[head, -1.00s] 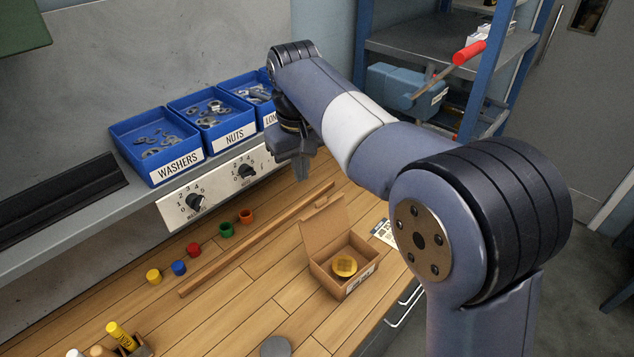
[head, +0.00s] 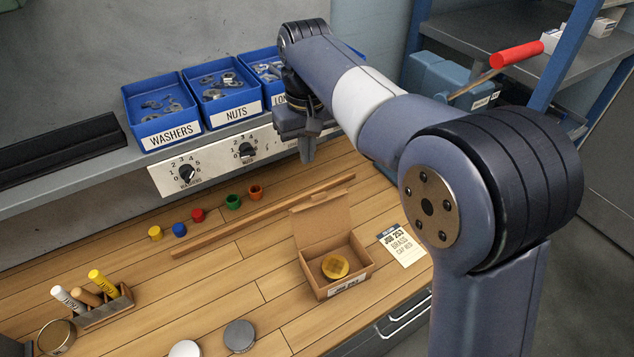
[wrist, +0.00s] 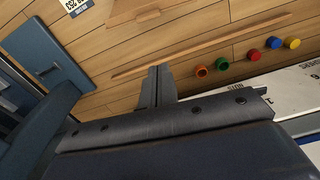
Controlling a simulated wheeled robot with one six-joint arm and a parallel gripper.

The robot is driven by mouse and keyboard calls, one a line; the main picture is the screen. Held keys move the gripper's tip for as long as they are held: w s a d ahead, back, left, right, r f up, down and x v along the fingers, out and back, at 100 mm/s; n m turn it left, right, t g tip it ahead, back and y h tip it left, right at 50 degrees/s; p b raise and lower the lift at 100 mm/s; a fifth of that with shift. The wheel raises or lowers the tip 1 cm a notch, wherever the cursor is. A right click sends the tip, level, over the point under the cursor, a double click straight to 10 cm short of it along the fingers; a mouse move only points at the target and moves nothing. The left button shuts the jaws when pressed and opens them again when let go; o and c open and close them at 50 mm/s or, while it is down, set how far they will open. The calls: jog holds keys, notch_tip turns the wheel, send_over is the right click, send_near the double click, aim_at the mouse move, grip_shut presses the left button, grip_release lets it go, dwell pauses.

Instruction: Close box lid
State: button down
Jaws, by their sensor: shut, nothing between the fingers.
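The cardboard box (head: 343,284) stands on the wooden bench near its front edge. Its lid (head: 322,223) is open and stands up at the back of the box. A round brass-coloured piece (head: 335,266) lies inside. My gripper (head: 306,150) is shut and empty, behind the box and above the back of the bench, in front of the shelf, apart from the lid. In the wrist view the shut fingers (wrist: 158,80) point towards the bench, and part of the cardboard (wrist: 140,12) shows at the top edge.
A wooden strip (head: 262,217) lies behind the box. Several coloured caps (head: 198,215) stand behind the strip. A printed card (head: 404,244) lies right of the box. Blue bins (head: 220,97) stand on the shelf above a dial panel (head: 216,158).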

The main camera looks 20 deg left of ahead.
aim_at(323, 218)
notch_tip(323, 218, down, 6)
jog(key=s+d+p, duration=0.1)
jog(key=s+d, duration=0.1)
jog(key=shift+s+d+f+p, duration=0.2)
jog(key=shift+s+d+p, duration=0.05)
jog(key=shift+d+p, duration=0.1)
jog(key=shift+s+b, duration=0.1)
jog(key=shift+b, duration=0.25)
